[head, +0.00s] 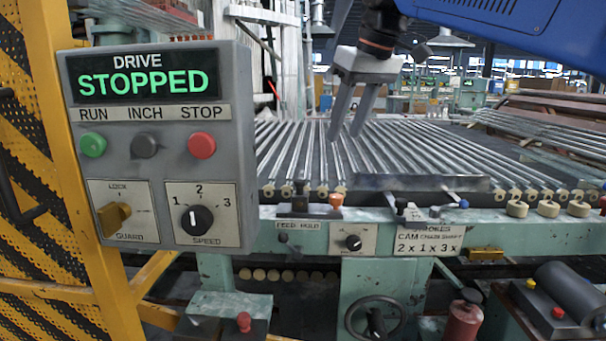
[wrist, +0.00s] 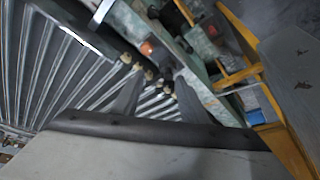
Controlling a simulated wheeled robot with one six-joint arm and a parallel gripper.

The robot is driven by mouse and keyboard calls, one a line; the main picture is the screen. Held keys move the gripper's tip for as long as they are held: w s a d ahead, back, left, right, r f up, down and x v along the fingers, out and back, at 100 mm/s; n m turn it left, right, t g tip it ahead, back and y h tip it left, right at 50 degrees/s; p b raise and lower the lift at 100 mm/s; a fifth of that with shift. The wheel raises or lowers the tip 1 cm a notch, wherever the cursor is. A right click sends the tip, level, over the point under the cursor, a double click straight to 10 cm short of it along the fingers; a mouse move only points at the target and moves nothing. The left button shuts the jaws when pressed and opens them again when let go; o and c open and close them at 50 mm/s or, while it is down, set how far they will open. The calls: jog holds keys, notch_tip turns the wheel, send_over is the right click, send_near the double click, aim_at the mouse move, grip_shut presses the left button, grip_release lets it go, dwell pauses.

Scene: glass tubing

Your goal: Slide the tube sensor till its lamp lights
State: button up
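My gripper (head: 346,134) points down over the rows of glass tubes (head: 290,150), above the back of the machine's front rail. Its two fingers are apart with nothing seen between them. The wrist view shows both fingers (wrist: 162,74) apart over the tube ends. A small orange-topped piece (head: 336,200) stands on the front rail, below and in front of the gripper; an orange piece (wrist: 147,48) also shows in the wrist view. A dark piece (head: 287,190) stands left of it. I cannot tell which piece is the tube sensor, and I see no lit lamp on either.
A flat metal strip (head: 420,183) lies along the tube ends. Cream rings (head: 517,208) sit on the rail at right. Space above the tubes is open.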

jog(key=n, duration=0.1)
send_near(300, 181)
jog(key=shift+y, duration=0.3)
jog(key=x, duration=0.7)
jog(key=shift+w+d+f, duration=0.2)
jog(key=shift+w+f, duration=0.05)
jog(key=shift+f, duration=0.15)
jog(key=shift+c, duration=0.6)
